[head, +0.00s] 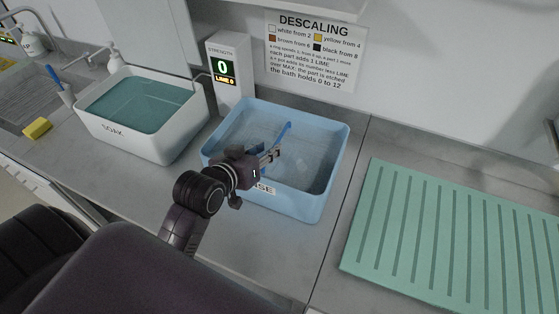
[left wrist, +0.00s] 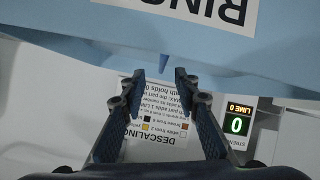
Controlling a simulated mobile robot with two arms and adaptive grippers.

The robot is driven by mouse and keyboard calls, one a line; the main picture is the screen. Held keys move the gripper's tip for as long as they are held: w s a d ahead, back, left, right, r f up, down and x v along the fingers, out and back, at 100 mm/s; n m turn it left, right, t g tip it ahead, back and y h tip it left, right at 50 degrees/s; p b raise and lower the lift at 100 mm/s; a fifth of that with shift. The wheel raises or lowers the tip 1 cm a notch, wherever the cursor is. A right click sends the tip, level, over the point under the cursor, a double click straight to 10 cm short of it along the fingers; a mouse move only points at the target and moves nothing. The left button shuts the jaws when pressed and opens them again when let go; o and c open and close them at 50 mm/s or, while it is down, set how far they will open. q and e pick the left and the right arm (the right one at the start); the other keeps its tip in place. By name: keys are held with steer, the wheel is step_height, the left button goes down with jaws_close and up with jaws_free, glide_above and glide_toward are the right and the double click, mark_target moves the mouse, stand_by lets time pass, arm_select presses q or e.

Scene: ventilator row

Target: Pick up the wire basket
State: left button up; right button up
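The wire basket (head: 248,124) appears as a faint grey mesh inside the blue rinse tub (head: 336,160). Its outline is hard to make out. A blue handle-like piece (head: 284,131) rises inside the tub, just beyond my left gripper (head: 272,155). My left gripper is over the tub's near side. In the left wrist view the left gripper (left wrist: 160,80) has its two fingers apart with nothing held between them. A small blue tip (left wrist: 163,63) shows just past the fingertips; I cannot tell what it belongs to. My right gripper is not in view.
A white soak tub (head: 187,128) with teal liquid stands left of the rinse tub. A green ribbed mat (head: 450,240) lies at right. A yellow sponge (head: 37,128) lies far left.

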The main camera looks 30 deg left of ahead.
mark_target(276, 143)
arm_select(q)
steer(key=shift+p+x, duration=0.3)
steer(key=shift+x, duration=0.5)
steer(key=p+x, duration=0.1)
steer(key=x, duration=0.2)
steer(key=shift+a, duration=0.2)
steer(key=shift+w+f, duration=0.3)
steer(key=shift+w, duration=0.2)
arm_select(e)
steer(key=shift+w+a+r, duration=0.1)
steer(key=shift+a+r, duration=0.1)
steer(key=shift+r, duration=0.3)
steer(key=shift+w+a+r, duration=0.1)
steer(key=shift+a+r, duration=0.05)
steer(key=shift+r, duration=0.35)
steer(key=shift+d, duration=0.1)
arm_select(q)
jaws_close()
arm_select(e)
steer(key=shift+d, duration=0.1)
